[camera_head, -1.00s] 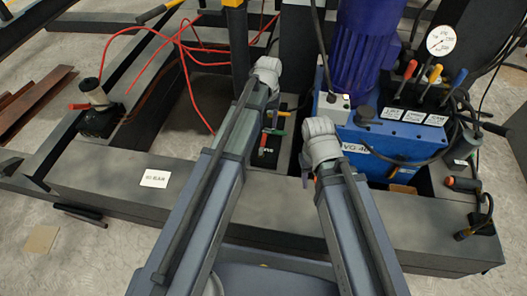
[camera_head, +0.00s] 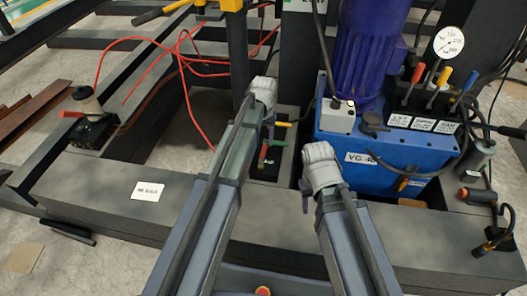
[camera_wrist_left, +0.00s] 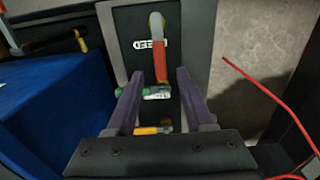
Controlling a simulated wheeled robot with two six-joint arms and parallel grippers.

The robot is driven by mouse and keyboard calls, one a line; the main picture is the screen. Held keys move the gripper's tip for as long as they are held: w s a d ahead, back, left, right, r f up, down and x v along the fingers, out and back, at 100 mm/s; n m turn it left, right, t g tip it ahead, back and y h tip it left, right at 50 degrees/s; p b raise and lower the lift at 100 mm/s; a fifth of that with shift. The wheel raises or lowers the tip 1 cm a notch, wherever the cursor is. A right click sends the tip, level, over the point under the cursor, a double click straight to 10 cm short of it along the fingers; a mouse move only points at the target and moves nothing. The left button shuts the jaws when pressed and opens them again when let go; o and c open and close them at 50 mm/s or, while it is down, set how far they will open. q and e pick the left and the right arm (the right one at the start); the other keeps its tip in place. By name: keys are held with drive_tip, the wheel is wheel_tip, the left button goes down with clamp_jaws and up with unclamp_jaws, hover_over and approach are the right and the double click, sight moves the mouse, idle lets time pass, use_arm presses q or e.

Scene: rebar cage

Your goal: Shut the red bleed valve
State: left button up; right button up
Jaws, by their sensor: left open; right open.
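The red bleed valve handle (camera_head: 263,153) shows in the head view low between the frame beams, just past my left wrist. In the left wrist view the red handle (camera_wrist_left: 160,62) lies lengthwise over a white label reading partly "EED", on a dark plate. My left gripper (camera_wrist_left: 160,76) is open, with its two fingers apart on either side of the lower end of the handle's line; I cannot tell whether they touch it. In the head view its fingers are mostly hidden. My right gripper (camera_head: 306,200) is only partly visible, in front of the blue pump unit, away from the valve.
A green handle (camera_wrist_left: 156,92) and a yellow handle (camera_wrist_left: 150,130) sit close to the red one. The blue pump unit (camera_head: 385,150) with levers and a gauge stands right. Red hoses (camera_head: 185,75) run at the left. A dark beam (camera_head: 100,190) crosses in front.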

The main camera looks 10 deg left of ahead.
sight(263, 152)
use_arm(q)
wheel_tip(263, 152, down, 5)
drive_tip(key=b, duration=0.4)
use_arm(e)
wheel_tip(263, 152, down, 5)
drive_tip(key=shift+f, duration=0.1)
use_arm(q)
drive_tip(key=shift+c, duration=0.4)
clamp_jaws()
idle(0.5)
